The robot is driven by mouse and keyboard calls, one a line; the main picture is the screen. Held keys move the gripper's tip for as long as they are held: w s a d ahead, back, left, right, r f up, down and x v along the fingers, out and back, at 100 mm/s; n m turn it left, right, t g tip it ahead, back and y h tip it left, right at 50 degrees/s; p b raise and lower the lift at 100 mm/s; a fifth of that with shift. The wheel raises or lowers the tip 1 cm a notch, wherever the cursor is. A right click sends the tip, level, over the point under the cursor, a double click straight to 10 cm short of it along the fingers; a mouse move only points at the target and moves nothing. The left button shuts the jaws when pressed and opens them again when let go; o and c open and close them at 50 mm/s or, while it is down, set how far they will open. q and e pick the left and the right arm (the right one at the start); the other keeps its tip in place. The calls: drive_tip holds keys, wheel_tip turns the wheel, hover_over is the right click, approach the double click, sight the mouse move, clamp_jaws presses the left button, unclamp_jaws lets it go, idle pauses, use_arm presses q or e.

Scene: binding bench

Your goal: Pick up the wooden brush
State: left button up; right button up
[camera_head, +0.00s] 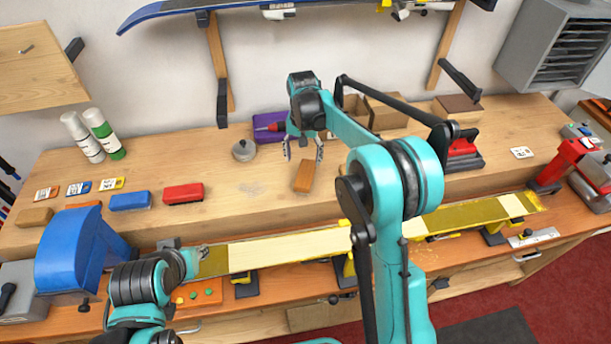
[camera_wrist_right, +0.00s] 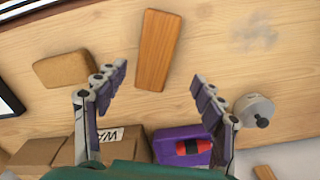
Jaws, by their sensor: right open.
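The wooden brush (camera_head: 303,177) is a plain brown oblong block lying on the raised wooden shelf of the bench. It also shows in the right wrist view (camera_wrist_right: 157,50), upper middle. No bristles are visible. My right gripper (camera_head: 303,156) points down at the shelf, fingers spread. In the right wrist view its fingers (camera_wrist_right: 160,78) stand apart with nothing between their pads, and the brush lies just beyond the tips. My left gripper (camera_head: 204,253) is low at the left by the yellow ski; its fingers are too small and partly hidden to read.
A purple box (camera_head: 268,127) and grey tin (camera_head: 243,150) stand behind the brush. In the wrist view a tan block (camera_wrist_right: 67,69) lies beside it; cardboard boxes (camera_wrist_right: 85,148) are near. A red brush (camera_head: 183,193) lies left. A ski (camera_head: 285,248) spans the front.

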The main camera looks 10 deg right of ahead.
sight(305, 172)
drive_tip(key=f, duration=0.2)
drive_tip(key=f+b, duration=0.1)
drive_tip(key=f, duration=0.2)
drive_tip(key=f+b, duration=0.1)
drive_tip(key=f, duration=0.1)
drive_tip(key=shift+s+d+f, duration=0.3)
drive_tip(key=shift+s, duration=0.05)
drive_tip(key=shift+r, duration=0.1)
drive_tip(key=c, duration=1.4)
drive_tip(key=shift+c, duration=0.2)
drive_tip(key=shift+r, duration=0.5)
drive_tip(key=r, duration=0.1)
drive_tip(key=r+p, duration=0.1)
drive_tip(key=r, duration=0.2)
drive_tip(key=shift+s+d, duration=0.35)
drive_tip(key=shift+d, duration=0.05)
drive_tip(key=s+d+r+p, duration=0.2)
drive_tip(key=s+d+r, duration=0.4)
drive_tip(key=s+d, duration=0.1)
drive_tip(key=shift+d, duration=0.4)
drive_tip(key=shift+s, duration=0.1)
